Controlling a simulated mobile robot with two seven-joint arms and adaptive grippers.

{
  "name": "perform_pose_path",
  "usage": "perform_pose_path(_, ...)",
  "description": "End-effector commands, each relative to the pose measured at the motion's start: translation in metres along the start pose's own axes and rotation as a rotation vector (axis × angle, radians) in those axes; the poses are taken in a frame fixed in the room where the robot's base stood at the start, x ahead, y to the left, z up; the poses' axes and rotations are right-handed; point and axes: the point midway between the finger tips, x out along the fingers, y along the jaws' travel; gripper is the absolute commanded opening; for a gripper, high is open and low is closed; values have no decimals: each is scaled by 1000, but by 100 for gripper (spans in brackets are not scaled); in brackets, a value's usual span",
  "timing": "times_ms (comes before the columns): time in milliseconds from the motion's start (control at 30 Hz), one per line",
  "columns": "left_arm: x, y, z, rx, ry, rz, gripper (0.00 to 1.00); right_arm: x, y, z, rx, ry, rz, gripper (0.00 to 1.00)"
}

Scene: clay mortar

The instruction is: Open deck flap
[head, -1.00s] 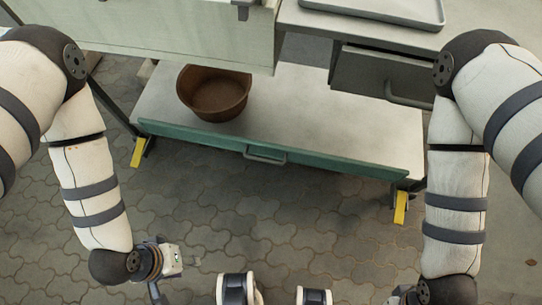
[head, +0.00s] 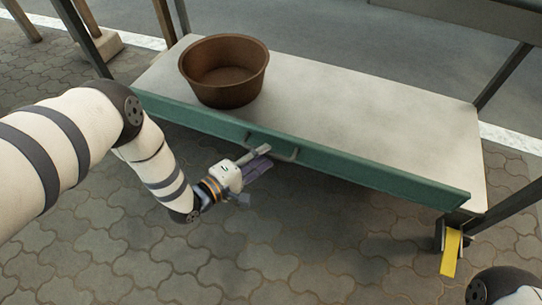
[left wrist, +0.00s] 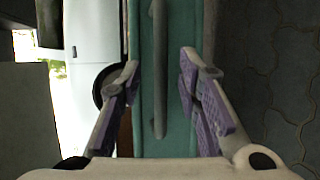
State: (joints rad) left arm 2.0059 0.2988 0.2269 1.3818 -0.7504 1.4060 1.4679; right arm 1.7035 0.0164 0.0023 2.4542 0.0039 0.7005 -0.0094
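The deck flap is the green front panel (head: 350,178) along the near edge of the low grey shelf. It hangs upright, with a bar handle (head: 283,152) near its middle. In the left wrist view, my left gripper (left wrist: 160,68) is open, with one finger on each side of the handle (left wrist: 159,90) in the picture. The green panel (left wrist: 178,125) shows behind the handle. I cannot tell whether the fingers touch it. My right gripper is out of view.
A brown clay pot (head: 224,93) stands on the left of the shelf top (head: 370,110); the rest of the top is bare. A yellow piece (head: 451,253) sits at the shelf's right leg. The paved floor (head: 290,240) in front is clear.

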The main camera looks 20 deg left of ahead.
Motion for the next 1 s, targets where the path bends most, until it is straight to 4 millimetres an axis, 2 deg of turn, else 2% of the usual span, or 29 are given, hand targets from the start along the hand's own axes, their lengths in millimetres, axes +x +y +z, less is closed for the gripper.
perform_pose_path(100,20,-3,0,-1,0,-1,31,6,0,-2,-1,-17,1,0)
perform_pose_path(200,27,-2,0,-1,-1,-3,31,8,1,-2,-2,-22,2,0)
perform_pose_path(467,30,0,0,-1,1,-2,31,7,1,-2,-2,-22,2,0)
perform_pose_path(600,29,0,0,-1,1,-2,2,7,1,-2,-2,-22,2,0)
perform_pose_path(1000,29,-3,0,5,1,14,0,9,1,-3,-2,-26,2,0)
